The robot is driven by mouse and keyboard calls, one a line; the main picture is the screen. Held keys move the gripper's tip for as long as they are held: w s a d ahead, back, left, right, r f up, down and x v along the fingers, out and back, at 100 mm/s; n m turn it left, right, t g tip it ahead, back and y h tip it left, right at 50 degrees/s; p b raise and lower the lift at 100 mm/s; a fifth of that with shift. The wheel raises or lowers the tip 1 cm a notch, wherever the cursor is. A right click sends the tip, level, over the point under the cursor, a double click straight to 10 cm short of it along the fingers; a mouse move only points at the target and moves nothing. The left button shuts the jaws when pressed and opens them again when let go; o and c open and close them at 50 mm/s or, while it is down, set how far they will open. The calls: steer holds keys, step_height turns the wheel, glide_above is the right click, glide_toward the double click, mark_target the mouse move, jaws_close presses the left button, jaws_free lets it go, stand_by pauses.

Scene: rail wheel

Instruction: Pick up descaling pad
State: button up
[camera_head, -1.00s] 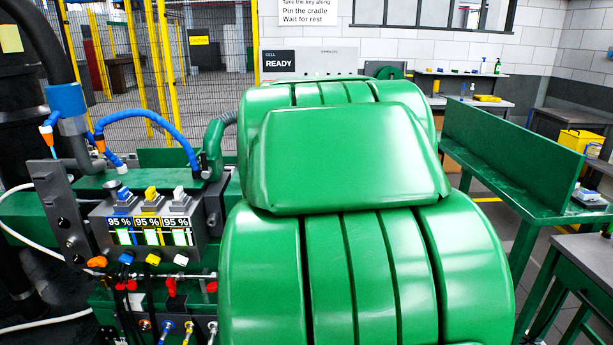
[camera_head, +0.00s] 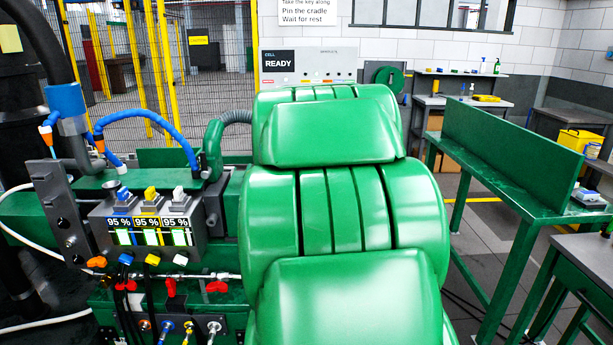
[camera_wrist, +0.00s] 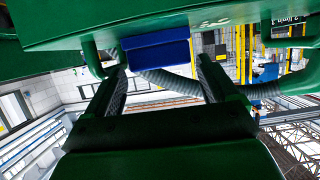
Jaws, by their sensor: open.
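A blue block (camera_wrist: 156,52), which may be the descaling pad, shows in the wrist view against a green surface (camera_wrist: 160,22). The wrist picture looks upside down, so the block seems to rest on that surface. My gripper (camera_wrist: 161,68) is open, with one dark finger on each side of the picture and the block between and just beyond the tips. I cannot tell whether either finger touches it. In the head view my green arm covers the middle, and neither the gripper nor this block can be made out there.
A control box (camera_head: 152,225) with three 95 % displays and several hoses stands left of my arm. A green bench with an upright panel (camera_head: 510,150) stands at the right. A ribbed grey hose (camera_wrist: 172,82) runs behind the fingers in the wrist view. Floor shows between arm and bench.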

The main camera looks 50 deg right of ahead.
steer(key=shift+x, duration=1.55)
steer(key=c, duration=0.7)
